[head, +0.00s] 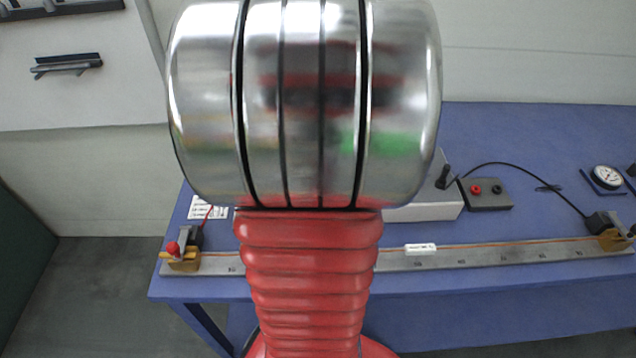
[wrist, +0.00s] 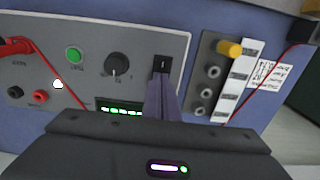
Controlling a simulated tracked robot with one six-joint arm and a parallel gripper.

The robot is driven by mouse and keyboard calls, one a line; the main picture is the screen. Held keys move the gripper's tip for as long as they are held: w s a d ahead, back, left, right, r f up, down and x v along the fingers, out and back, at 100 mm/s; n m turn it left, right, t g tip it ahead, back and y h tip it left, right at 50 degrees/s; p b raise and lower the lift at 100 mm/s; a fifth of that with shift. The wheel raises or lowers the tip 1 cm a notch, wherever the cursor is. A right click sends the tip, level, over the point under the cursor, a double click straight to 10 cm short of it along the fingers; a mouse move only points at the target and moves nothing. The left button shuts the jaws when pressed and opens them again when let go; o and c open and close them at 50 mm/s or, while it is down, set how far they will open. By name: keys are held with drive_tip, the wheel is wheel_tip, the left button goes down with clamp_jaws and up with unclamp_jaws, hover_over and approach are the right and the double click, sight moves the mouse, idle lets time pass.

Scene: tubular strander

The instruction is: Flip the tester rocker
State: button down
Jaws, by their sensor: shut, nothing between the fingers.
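The tester's grey front panel (wrist: 140,45) fills the upper left of the wrist view. The black tester rocker (wrist: 163,63) sits near the panel's right edge, with a white mark on its upper half. My gripper (wrist: 161,84) is shut and empty, its fingertips just below the rocker in the picture. They overlap the rocker's lower part; I cannot tell whether they touch it. In the head view, part of a light box (head: 430,207) shows behind my arm; the rocker and gripper are hidden there.
A round knob (wrist: 117,65), a green button (wrist: 74,55) and a lit green display (wrist: 120,107) are left of the rocker. A socket strip with a yellow plug (wrist: 229,48) is to its right. Red leads (wrist: 62,78) cross the panel. The blue bench (head: 530,140) holds a long rail (head: 480,257).

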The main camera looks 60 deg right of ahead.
drive_tip(key=shift+f, duration=0.35)
idle(0.3)
wheel_tip(320, 180, up, 7)
idle(1.1)
idle(0.6)
